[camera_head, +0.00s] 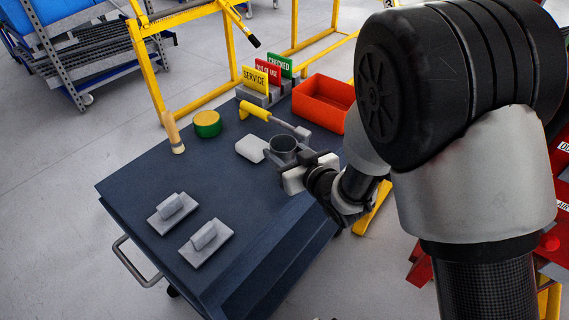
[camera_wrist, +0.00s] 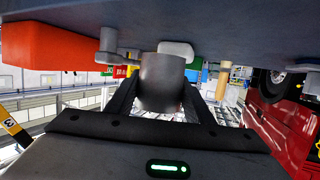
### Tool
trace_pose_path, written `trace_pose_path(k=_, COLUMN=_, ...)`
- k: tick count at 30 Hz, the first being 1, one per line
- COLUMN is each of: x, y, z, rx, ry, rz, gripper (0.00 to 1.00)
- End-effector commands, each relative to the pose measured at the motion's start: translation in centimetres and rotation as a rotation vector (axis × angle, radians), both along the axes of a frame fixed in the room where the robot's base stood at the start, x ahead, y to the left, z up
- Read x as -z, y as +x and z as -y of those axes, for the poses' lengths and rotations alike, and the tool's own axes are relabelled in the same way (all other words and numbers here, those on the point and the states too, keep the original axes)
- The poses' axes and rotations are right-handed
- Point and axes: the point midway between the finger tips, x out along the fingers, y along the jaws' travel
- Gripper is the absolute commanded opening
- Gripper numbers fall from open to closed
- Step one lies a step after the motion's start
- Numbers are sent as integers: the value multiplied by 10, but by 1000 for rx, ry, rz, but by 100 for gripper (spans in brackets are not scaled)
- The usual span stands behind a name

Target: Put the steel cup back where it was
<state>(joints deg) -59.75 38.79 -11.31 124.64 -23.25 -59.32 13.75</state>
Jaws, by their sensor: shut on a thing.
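The steel cup (camera_head: 284,146) is dark grey and open at the top. It is at the right part of the dark blue table top (camera_head: 215,185), beside a pale rounded block. My gripper (camera_head: 300,166) reaches it from the right and is shut on its side. In the wrist view the cup (camera_wrist: 162,80) is between the two dark fingers (camera_wrist: 160,100), and the table is at the top of the picture. I cannot tell whether the cup's base touches the table.
The pale block (camera_head: 252,148) and a yellow-handled tool (camera_head: 270,118) are close to the cup. A red bin (camera_head: 322,103) is behind it. Signs (camera_head: 262,80), a green-yellow roll (camera_head: 207,124) and a brush (camera_head: 174,134) line the back.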

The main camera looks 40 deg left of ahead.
Motion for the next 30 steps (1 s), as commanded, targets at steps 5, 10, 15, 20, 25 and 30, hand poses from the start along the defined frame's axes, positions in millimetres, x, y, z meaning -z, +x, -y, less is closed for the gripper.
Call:
trace_pose_path(k=5, x=23, y=0, z=0, rx=1, ry=-3, rz=-1, gripper=20)
trace_pose_path(k=10, x=37, y=0, z=0, rx=0, ry=0, rz=1, gripper=20)
trace_pose_path(k=15, x=36, y=0, z=0, rx=1, ry=1, rz=1, gripper=20)
trace_pose_path(k=20, x=41, y=1, z=1, rx=1, ry=1, rz=1, gripper=20)
trace_pose_path(k=25, x=40, y=0, z=1, rx=1, ry=-1, rz=0, gripper=66)
trace_pose_path(k=30, x=40, y=0, z=1, rx=1, ry=-1, rz=0, gripper=66)
